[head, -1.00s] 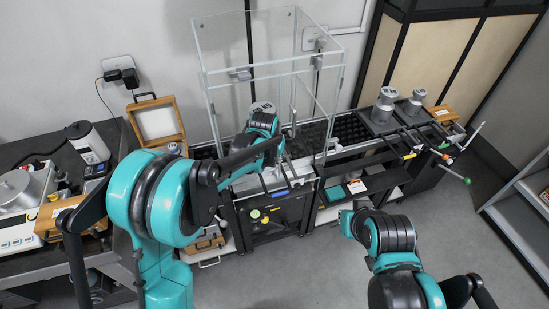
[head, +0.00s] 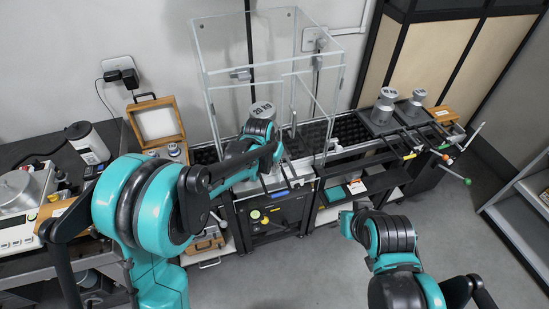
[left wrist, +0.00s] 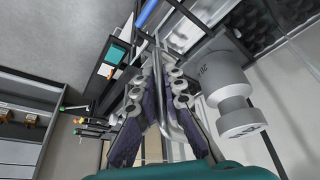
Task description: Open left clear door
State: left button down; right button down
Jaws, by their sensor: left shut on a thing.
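The clear enclosure (head: 203,55) stands on the bench at the back, a tall box of transparent panels with pale edges. Its front has clear door panels; the left panel's outline is hard to tell from the glass behind it. My left gripper (head: 281,151) is at the lower front of the enclosure. In the left wrist view, the gripper (left wrist: 163,72) is shut on a grey metal bar (left wrist: 167,112), apparently the door's handle, between its linked fingers. The exact contact is small and partly hidden in the head view. My right gripper cannot be made out; only that arm shows at lower right.
A 20 KG weight (head: 262,110) stands within the enclosure's outline, close to my left wrist; it is also large in the wrist view (left wrist: 220,80). Further weights (head: 384,103) stand right on the bench. An open wooden box (head: 158,122) is left. Floor in front is clear.

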pick_arm(q)
jog(key=s+a+m+g+h, duration=0.2)
jog(key=s+a+m+g, duration=0.2)
jog(key=s+a+m, duration=0.8)
jog(key=shift+s+a+h, duration=0.3)
jog(key=shift+s+a, duration=1.05)
jog(key=shift+s, duration=0.8)
jog(key=c, duration=1.9)
grip_release()
